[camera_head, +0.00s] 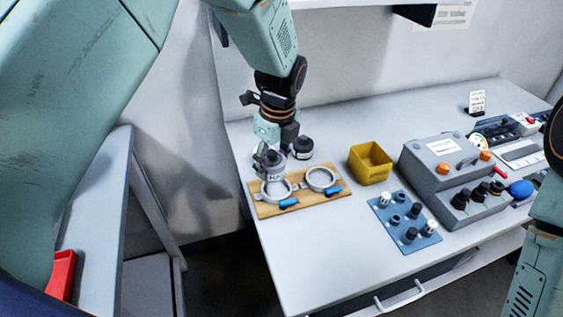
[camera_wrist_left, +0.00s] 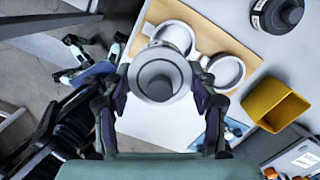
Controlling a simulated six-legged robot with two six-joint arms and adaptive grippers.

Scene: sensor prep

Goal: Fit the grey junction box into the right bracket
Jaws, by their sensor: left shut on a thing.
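The grey junction box (camera_wrist_left: 160,84) is a round pale-grey body with a darker knob-like middle, held between the fingers of my left gripper (camera_wrist_left: 160,100). In the head view my left gripper (camera_head: 270,160) holds the junction box (camera_head: 273,172) above the left side of a wooden board, over or close to the left bracket (camera_head: 277,191). Whether they touch cannot be told. The right bracket (camera_head: 320,179) is an empty grey ring with a blue lever; it also shows in the wrist view (camera_wrist_left: 226,72). My right gripper is out of view.
The wooden board (camera_head: 300,202) lies at the table's left edge. A black round device (camera_head: 302,147) stands behind it. A yellow bin (camera_head: 370,164), a blue plate (camera_head: 385,212) with several knobs and a grey control box (camera_head: 432,176) stand to the right. The table front is clear.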

